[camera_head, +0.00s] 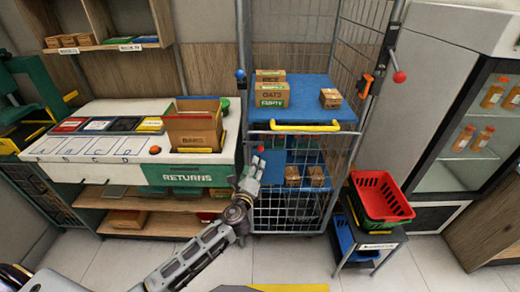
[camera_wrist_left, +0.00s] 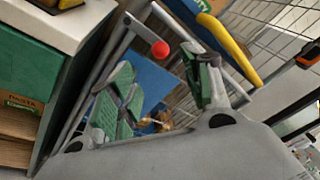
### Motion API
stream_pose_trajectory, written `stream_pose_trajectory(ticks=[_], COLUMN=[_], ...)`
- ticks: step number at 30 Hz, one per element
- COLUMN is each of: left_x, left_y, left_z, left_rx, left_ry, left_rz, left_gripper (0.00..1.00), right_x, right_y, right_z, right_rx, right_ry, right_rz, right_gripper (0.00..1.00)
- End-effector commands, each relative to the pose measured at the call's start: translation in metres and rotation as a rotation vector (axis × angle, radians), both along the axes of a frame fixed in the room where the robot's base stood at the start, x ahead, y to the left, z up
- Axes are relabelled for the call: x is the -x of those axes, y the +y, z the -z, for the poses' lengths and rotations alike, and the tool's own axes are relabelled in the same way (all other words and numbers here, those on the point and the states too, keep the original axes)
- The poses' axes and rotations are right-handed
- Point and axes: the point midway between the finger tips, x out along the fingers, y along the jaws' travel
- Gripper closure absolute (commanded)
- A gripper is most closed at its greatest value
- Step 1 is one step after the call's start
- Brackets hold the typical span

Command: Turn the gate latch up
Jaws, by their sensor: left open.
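The roll cage's gate (camera_head: 290,210) is a wire panel below a yellow handle bar (camera_head: 290,126). A small red ball knob (camera_head: 261,149) sits at the gate's upper left and looks like the latch's end; its stem is hard to make out. My left gripper (camera_head: 250,168) is just below this knob, open and empty. In the left wrist view the red knob (camera_wrist_left: 160,49) appears between the green-padded fingers of my left gripper (camera_wrist_left: 160,68), near their tips. I cannot tell whether they touch. The yellow bar (camera_wrist_left: 230,48) is to the right. My right gripper is out of view.
The returns counter (camera_head: 130,160) with a cardboard box (camera_head: 194,128) stands close on the left. Cartons (camera_head: 271,90) sit on the cage's blue shelf (camera_head: 310,100). An orange clip (camera_head: 365,85) and another red knob (camera_head: 399,77) are on the right post.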

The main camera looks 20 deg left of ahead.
Motion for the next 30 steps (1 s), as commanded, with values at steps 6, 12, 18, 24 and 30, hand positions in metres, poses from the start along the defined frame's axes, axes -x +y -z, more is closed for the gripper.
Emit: stream_pose_trajectory(ticks=[6, 12, 18, 24, 30], left_x=[-0.020, -0.038, -0.056, -0.074, -0.093], left_y=[0.001, 0.003, 0.004, 0.006, 0.008], left_z=[-0.001, -0.001, -0.001, -0.001, -0.001], left_rx=[0.001, 0.001, 0.002, 0.001, 0.001], left_ry=[-0.001, 0.000, -0.001, -0.001, -0.001], left_rz=[0.001, 0.000, 0.001, -0.001, 0.001], left_gripper=[0.51, 0.51, 0.51, 0.51, 0.51], right_x=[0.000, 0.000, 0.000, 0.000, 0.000], right_y=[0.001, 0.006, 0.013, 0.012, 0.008], right_z=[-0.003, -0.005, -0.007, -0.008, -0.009], right_rx=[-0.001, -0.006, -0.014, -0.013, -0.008], right_ry=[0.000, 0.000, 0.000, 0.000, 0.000], right_rz=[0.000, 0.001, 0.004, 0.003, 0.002], right_gripper=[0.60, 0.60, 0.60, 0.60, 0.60])
